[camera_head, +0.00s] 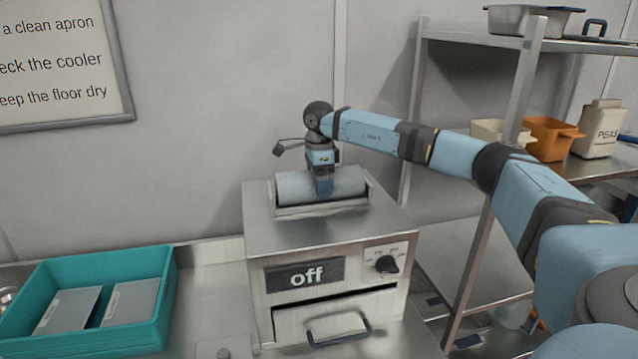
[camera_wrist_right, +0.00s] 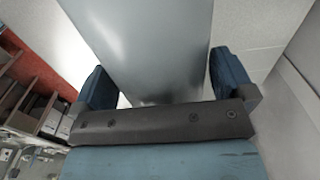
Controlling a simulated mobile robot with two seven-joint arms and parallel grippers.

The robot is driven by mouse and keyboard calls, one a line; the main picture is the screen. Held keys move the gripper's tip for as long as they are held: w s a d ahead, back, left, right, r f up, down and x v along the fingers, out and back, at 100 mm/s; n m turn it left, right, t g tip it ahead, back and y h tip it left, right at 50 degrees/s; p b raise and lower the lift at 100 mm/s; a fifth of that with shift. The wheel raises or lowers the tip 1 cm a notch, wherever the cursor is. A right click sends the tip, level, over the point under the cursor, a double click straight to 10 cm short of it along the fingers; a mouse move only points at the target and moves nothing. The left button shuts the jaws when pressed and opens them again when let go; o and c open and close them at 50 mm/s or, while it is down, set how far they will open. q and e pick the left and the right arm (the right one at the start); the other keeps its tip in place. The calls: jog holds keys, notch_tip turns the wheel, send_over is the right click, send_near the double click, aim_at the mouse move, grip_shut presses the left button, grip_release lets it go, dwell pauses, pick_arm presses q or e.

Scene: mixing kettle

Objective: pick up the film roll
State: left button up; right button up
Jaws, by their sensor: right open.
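The film roll (camera_head: 294,187) is a smooth grey-blue cylinder lying in a shallow cradle on top of a steel machine (camera_head: 260,235). My right gripper (camera_head: 324,188) points down at the middle of the roll, hiding a small part of it. In the right wrist view the roll (camera_wrist_right: 150,45) runs between the two blue fingers of the right gripper (camera_wrist_right: 162,82), which are open with a narrow gap beside the roll. Whether a finger touches it I cannot tell. My left gripper is not in view.
The machine has an "off" display (camera_head: 304,275), a knob (camera_head: 387,264) and a handled drawer (camera_head: 338,318). A teal crate (camera_head: 150,318) with grey packs stands at left. A steel rack (camera_head: 520,90) at right holds bins and a PEAS container (camera_head: 600,128). The wall is close behind.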

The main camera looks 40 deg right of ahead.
jog(key=shift+c, duration=0.5)
jog(key=shift+r, duration=0.1)
jog(key=c, duration=0.9)
